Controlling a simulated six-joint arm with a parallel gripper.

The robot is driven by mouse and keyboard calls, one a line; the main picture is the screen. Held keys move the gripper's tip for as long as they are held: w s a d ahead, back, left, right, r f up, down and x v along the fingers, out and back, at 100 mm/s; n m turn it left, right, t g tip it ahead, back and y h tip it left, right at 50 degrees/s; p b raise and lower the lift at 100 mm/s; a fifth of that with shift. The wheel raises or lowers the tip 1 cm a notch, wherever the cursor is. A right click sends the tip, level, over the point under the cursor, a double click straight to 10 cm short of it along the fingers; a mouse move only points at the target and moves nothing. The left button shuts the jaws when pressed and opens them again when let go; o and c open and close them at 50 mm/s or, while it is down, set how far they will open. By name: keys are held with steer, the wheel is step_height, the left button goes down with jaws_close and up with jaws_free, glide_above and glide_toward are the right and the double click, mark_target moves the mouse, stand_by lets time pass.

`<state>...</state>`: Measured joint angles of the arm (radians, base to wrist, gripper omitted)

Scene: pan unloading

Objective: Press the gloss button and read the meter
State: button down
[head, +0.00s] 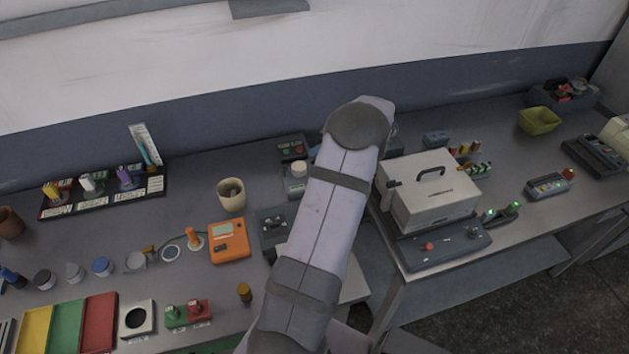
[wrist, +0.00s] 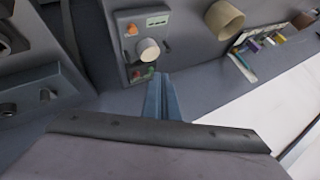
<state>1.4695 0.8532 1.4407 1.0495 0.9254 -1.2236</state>
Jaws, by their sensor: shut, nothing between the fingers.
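A dark grey instrument (head: 296,180) stands at the back of the bench in the head view, left of my arm. It has a cream round cap (head: 299,169) and small red and green buttons on a panel (head: 292,149). The wrist view shows the same cap (wrist: 147,49), a pale display (wrist: 157,20), an orange button (wrist: 132,30) and the green button (wrist: 150,71). Labels and reading are too small to tell. My gripper (wrist: 164,77) is shut and empty, its blue fingers beside the red and green buttons; contact cannot be told. My arm mostly hides it in the head view.
An orange meter (head: 229,242) and a beige cup (head: 231,194) stand left of the instrument. A white lidded box (head: 431,189) stands right of my arm. Jars, coloured trays and a marker rack (head: 105,192) fill the left bench.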

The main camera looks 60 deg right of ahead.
step_height(320, 180, down, 8)
steer(key=shift+r+b, duration=0.2)
steer(key=shift+b, duration=1.05)
steer(key=shift+f+b, duration=0.6)
steer(key=shift+b, duration=0.2)
steer(key=shift+f+b, duration=1)
steer(key=shift+b, duration=0.75)
stand_by(1.6)
steer(key=shift+r, duration=1)
steer(key=shift+r, duration=0.1)
steer(key=shift+r+p, duration=0.85)
steer(key=shift+r, duration=1.55)
